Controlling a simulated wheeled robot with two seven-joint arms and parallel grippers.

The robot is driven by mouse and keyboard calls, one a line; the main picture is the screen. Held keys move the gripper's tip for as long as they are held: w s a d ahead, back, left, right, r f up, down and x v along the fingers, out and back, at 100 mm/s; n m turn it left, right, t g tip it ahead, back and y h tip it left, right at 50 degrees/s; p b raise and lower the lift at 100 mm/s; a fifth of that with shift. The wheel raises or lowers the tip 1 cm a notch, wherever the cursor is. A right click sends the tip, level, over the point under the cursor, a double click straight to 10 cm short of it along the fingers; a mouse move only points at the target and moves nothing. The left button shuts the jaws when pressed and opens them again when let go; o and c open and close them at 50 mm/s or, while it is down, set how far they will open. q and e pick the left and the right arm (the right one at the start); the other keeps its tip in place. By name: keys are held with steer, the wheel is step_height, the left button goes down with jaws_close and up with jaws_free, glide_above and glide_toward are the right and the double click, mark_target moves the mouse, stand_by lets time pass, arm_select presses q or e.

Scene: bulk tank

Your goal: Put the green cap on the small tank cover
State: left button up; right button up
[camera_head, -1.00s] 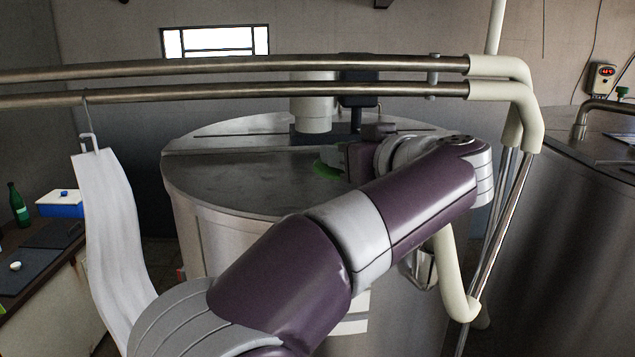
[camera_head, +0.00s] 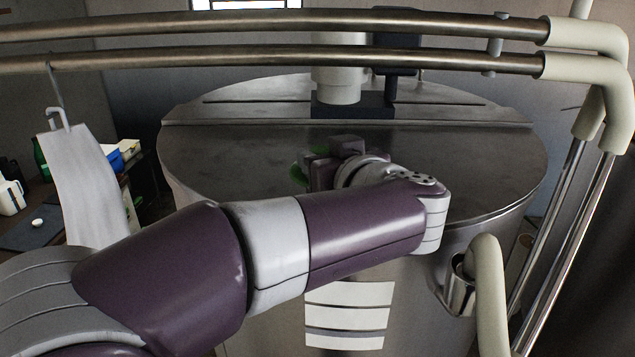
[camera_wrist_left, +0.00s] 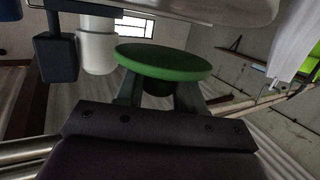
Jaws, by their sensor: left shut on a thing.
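The green cap (camera_head: 298,175) shows as a small green edge at my left gripper (camera_head: 315,171) in the head view. In the left wrist view the green cap (camera_wrist_left: 163,62) is a wide disc with a darker stem under it. My left gripper (camera_wrist_left: 160,94) is shut on that stem. The gripper and cap are over the top of the large steel tank (camera_head: 235,160); the gap beneath them cannot be judged. My wrist hides part of the tank top. I cannot make out the small tank cover. My right gripper is not in view.
Two steel rails (camera_head: 270,60) cross in front of the tank, with pale bent ends at right. A white apron (camera_head: 85,185) hangs from the lower rail. A white cylinder (camera_head: 338,75) and a dark box stand at the tank's back. A side table stands left.

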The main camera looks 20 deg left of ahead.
arm_select(q)
steer(key=f, duration=0.1)
steer(key=w+f+p, duration=0.1)
steer(key=f, duration=0.3)
steer(key=shift+w+a, duration=0.1)
steer(key=shift+w, duration=0.2)
steer(key=shift+s+f, duration=0.1)
steer(key=shift+f, duration=0.05)
steer(key=shift+s+a, duration=0.1)
steer(key=shift+s, duration=0.4)
steer(key=shift+f, duration=0.15)
steer(key=o, duration=1)
steer(key=shift+w, duration=0.2)
steer(key=shift+o, duration=0.2)
steer(key=shift+w, duration=0.1)
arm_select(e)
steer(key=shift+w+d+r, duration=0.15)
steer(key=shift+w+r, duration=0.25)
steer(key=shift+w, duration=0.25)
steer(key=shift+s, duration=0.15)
